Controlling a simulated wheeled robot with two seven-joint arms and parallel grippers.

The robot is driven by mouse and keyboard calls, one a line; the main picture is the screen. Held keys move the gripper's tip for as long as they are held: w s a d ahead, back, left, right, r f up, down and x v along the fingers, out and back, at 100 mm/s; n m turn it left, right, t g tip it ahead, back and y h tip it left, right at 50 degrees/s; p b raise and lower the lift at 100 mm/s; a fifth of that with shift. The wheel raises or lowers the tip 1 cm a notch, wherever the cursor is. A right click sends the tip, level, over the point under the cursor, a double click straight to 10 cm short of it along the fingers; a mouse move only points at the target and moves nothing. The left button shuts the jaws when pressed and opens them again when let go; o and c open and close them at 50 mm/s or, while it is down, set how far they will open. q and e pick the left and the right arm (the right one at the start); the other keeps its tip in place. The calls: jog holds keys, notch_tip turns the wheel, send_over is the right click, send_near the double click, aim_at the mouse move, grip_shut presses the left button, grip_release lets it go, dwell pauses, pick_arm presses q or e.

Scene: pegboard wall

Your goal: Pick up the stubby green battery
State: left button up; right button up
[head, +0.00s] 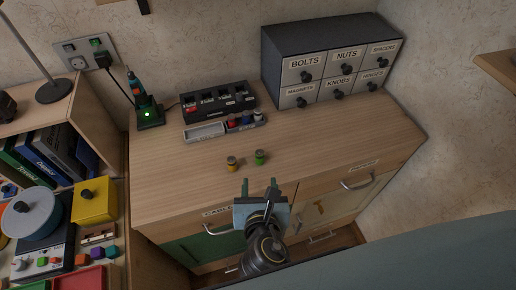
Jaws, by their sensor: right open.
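The stubby green battery (259,157) stands upright on the wooden cabinet top, near its front middle. A similar yellow-orange battery (232,163) stands just to its left, apart from it. My right gripper (258,185) is at the front edge of the cabinet top, in front of the green battery in the picture. Its two fingers are spread with nothing between them, and they do not touch either battery. My left gripper is not in view.
Behind the batteries are a grey tray (205,131) with small coloured items and a black charger rack (217,101). A labelled drawer unit (331,62) stands at the back right. A tool in a green-lit dock (149,117) is at left. The right cabinet top is clear.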

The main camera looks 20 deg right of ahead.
aim_at(260, 160)
jog(key=x, duration=0.7)
jog(key=shift+d+b, duration=0.1)
jog(key=shift+b, duration=0.3)
jog(key=b+x, duration=0.1)
jog(key=x, duration=0.5)
jog(key=shift+d+f, duration=0.15)
jog(key=shift+s, duration=0.1)
grip_shut()
